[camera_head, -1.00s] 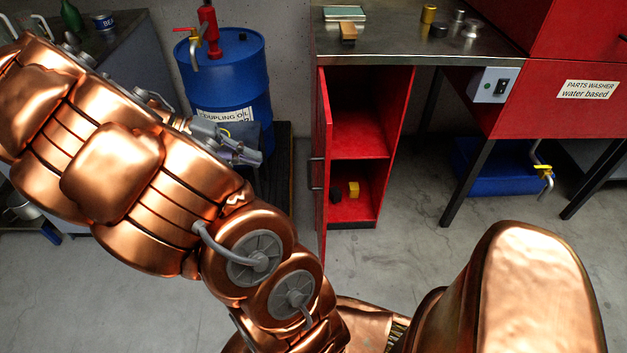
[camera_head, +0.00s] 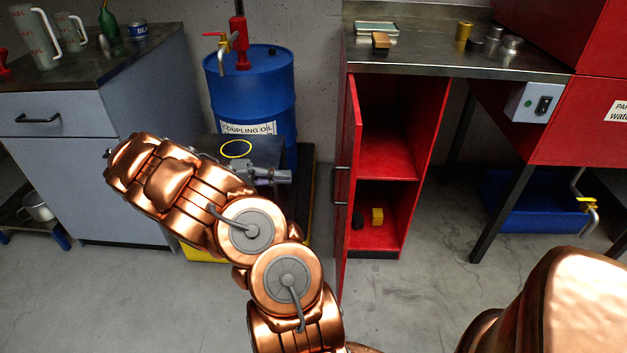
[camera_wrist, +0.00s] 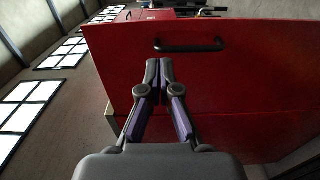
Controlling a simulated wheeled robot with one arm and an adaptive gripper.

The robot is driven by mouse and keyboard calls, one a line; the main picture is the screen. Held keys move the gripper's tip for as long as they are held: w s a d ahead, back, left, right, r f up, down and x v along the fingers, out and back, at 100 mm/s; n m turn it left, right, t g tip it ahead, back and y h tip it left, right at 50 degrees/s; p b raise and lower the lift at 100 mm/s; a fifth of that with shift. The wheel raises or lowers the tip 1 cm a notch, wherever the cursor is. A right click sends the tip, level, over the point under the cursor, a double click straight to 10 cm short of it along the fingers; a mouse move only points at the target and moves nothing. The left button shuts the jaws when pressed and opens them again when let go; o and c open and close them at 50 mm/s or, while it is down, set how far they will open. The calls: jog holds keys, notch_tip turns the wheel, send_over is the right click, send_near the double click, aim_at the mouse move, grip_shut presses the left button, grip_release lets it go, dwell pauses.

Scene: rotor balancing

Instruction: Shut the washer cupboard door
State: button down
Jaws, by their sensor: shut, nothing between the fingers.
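The red washer cupboard (camera_head: 412,170) stands open under the steel bench. Its red door (camera_head: 347,215) is swung out toward me and seen nearly edge-on, with a dark bar handle (camera_head: 340,185) on its outer, left side. My gripper (camera_head: 288,176) is left of the door, pointing toward its outer face, with a gap between them in the head view. In the wrist view, my shut, empty fingers (camera_wrist: 159,66) point at a red panel (camera_wrist: 245,75), apparently the door's outer face, just below its black handle (camera_wrist: 190,45). Contact there cannot be told.
A yellow block (camera_head: 377,216) and a dark block (camera_head: 358,219) lie inside the cupboard's lower compartment. A blue coupling oil drum (camera_head: 270,95) stands behind my gripper. A grey drawer cabinet (camera_head: 130,190) is at left. The floor before the cupboard is mostly clear.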

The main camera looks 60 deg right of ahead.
aim_at(350, 178)
jog(key=b+x, duration=0.1)
jog(key=x, duration=1.2)
jog(key=shift+s+b, duration=0.25)
jog(key=shift+b, duration=0.15)
jog(key=shift+d, duration=0.1)
